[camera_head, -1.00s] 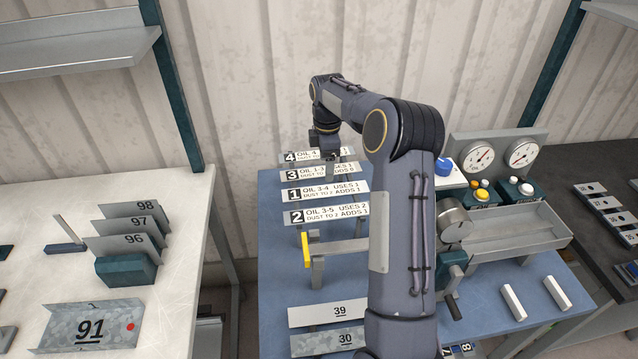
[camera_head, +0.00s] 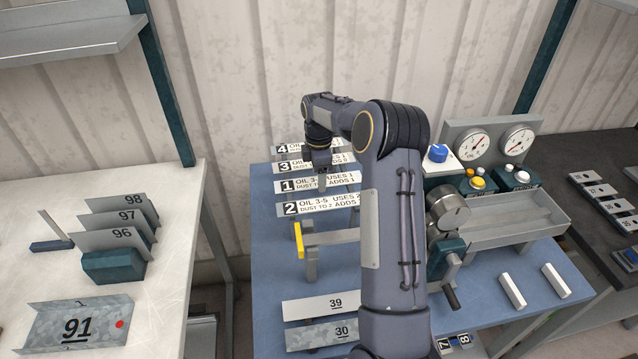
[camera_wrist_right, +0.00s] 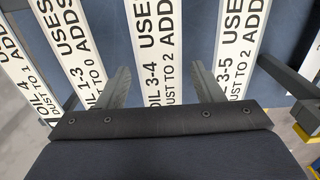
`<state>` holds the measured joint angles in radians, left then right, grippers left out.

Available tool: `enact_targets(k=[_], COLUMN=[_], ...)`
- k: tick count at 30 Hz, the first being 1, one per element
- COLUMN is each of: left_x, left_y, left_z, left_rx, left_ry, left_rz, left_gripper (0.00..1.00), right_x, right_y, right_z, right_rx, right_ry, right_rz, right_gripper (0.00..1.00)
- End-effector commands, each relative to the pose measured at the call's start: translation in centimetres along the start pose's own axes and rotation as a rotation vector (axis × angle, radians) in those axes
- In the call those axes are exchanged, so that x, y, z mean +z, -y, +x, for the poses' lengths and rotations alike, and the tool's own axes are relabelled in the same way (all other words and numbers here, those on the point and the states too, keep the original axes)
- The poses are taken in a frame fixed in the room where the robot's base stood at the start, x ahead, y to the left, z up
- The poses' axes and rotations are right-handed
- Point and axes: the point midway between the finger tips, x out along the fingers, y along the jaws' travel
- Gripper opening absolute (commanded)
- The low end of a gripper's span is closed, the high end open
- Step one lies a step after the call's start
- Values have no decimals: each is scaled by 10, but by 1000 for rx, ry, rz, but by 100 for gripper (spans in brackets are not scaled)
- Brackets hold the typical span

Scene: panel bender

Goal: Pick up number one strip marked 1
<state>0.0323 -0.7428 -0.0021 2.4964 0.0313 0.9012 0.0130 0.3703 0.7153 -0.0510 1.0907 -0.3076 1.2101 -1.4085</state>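The white strip marked 1 (camera_head: 343,180) lies in the rack of strips on the blue table, between strips 3 and 2. In the right wrist view the strip reading "3-4" (camera_wrist_right: 155,45) runs up between my fingers. My right gripper (camera_head: 321,171) is over the rack near strips 3 and 1, partly hidden behind its own wrist. In the wrist view my right gripper (camera_wrist_right: 163,80) is open, with one finger on each side of strip 1. Whether the fingers touch it I cannot tell. My left gripper is not in view.
Strip 2 (camera_head: 328,205) is in front, strips 3 (camera_head: 289,168) and 4 (camera_head: 284,149) behind. A yellow-ended bar (camera_head: 299,240) stands before the rack. Plates 39 (camera_head: 305,308) and 30 (camera_head: 310,338) lie nearer. Gauges (camera_head: 473,146) and a grey tray (camera_head: 535,232) are right.

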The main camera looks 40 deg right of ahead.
Motion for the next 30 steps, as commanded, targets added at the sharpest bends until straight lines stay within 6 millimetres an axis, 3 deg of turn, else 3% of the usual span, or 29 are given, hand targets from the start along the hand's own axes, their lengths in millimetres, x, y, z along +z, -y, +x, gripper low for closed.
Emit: enact_targets(k=[1,9,17,25,30], left_x=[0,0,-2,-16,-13], left_y=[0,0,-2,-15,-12], left_z=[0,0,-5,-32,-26], left_rx=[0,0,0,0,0], left_ry=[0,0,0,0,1], left_rz=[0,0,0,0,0], left_gripper=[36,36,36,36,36], right_x=[0,0,0,0,0], right_y=[0,0,0,-1,-1], right_z=[0,0,-7,-59,-83], right_rx=[0,1,2,4,4], right_ry=[0,0,0,-1,-1], right_rz=[0,0,0,0,-1], right_gripper=[54,22,22,22,22])
